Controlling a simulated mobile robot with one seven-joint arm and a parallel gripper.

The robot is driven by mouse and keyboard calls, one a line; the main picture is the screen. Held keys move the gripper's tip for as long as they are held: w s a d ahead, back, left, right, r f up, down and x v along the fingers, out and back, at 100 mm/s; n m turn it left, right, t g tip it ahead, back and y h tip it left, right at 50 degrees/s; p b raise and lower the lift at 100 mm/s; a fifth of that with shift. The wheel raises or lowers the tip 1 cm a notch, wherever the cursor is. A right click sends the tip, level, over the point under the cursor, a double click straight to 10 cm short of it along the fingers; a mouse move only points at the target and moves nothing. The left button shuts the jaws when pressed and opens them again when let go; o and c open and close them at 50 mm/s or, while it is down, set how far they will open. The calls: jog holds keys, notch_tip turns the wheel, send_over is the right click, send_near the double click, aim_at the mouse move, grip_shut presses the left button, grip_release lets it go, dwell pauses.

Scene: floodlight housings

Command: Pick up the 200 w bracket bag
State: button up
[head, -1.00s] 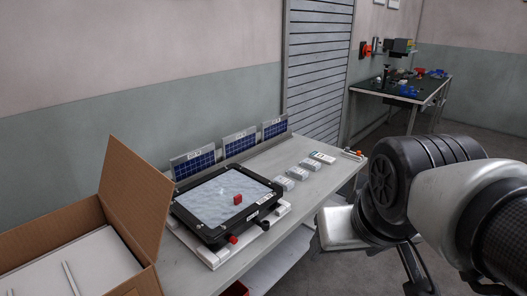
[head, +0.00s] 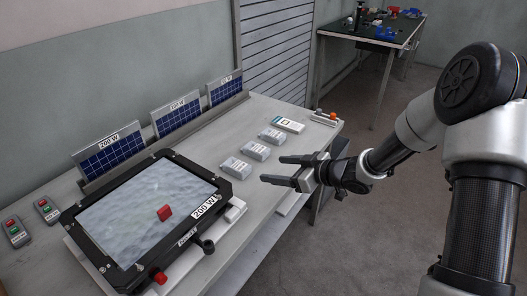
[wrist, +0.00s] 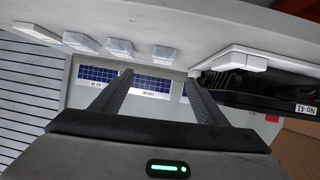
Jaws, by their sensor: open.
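Three small grey bags lie in a row on the table, a near one (head: 235,168), a middle one (head: 255,151) and a far one (head: 271,136). Their print is too small to read, so I cannot tell which is the 200 W bracket bag. They also show at the upper left of the wrist view, where the middle one (wrist: 119,48) lies between the others. My gripper (head: 273,169) is open and empty, to the right of the near and middle bags and apart from them. In the wrist view its fingers (wrist: 159,77) are spread with nothing between.
A black floodlight housing (head: 78,212) labelled 200 W, with a red block (head: 164,213) on its glass, stands left of the bags. Solar panels (head: 177,116) stand along the back. Two button boxes (head: 47,210) lie far left.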

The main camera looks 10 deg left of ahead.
jog(key=shift+w+a+f+g+y, duration=0.1)
jog(key=shift+a+f+g+y, duration=0.2)
jog(key=shift+a+f+y, duration=0.3)
jog(key=b, duration=0.3)
send_near(237, 165)
jog(key=x, duration=0.4)
jog(key=shift+s+a+f, duration=0.25)
jog(key=shift+f, duration=0.1)
jog(key=shift+w+b+x, duration=0.15)
jog(key=shift+b+x, duration=0.3)
jog(key=shift+x, duration=1.05)
jog(key=shift+w+b+x, duration=0.15)
jog(key=shift+b+x, duration=0.25)
jog(key=shift+x, duration=1.05)
jog(key=shift+d+r, duration=0.1)
jog(key=shift+r, duration=0.1)
jog(key=shift+c, duration=0.2)
jog(key=c, duration=1.2)
jog(key=shift+r, duration=0.1)
